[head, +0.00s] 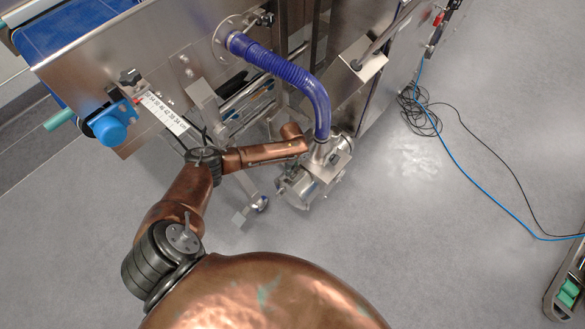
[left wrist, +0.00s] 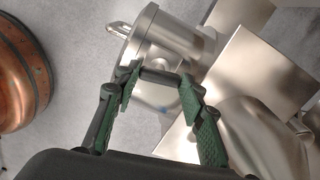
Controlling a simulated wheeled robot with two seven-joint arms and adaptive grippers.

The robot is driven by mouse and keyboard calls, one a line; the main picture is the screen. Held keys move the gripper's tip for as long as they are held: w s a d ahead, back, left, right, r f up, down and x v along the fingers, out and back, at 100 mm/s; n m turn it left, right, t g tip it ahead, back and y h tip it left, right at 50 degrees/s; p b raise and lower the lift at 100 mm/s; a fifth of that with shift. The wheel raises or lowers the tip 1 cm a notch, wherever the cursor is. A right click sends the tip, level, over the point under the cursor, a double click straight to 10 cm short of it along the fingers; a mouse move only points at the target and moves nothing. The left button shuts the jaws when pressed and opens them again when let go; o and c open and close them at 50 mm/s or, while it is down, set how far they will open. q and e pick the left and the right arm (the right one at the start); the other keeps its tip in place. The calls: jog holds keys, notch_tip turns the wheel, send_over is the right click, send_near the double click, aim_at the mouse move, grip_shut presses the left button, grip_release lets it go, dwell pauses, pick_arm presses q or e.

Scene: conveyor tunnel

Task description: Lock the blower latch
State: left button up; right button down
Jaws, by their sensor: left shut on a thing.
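The blower (head: 312,180) is a shiny metal drum unit low by the machine, with a blue ribbed hose (head: 305,85) entering its top. My left arm reaches to it from the left, but the fingers are hard to make out in the head view. In the left wrist view, my left gripper (left wrist: 160,84) has its green-padded fingers on either side of a short dark bar, the blower latch (left wrist: 162,74), shut on it. The metal drum (left wrist: 165,42) lies just beyond. Whether the latch is locked cannot be told. My right gripper is not in view.
A metal foot (head: 262,203) stands beside the blower. Black and blue cables (head: 425,115) lie on the floor at right. Floor in front is open.

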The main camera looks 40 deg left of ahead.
aim_at(292, 169)
pick_arm(q)
jog(key=shift+m, duration=1.2)
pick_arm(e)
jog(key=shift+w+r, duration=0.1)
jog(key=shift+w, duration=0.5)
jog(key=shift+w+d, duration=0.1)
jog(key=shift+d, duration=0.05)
pick_arm(q)
jog(key=o, duration=1.2)
jog(key=shift+c, duration=0.2)
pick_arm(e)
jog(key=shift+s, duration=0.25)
pick_arm(q)
notch_tip(292, 169, up, 12)
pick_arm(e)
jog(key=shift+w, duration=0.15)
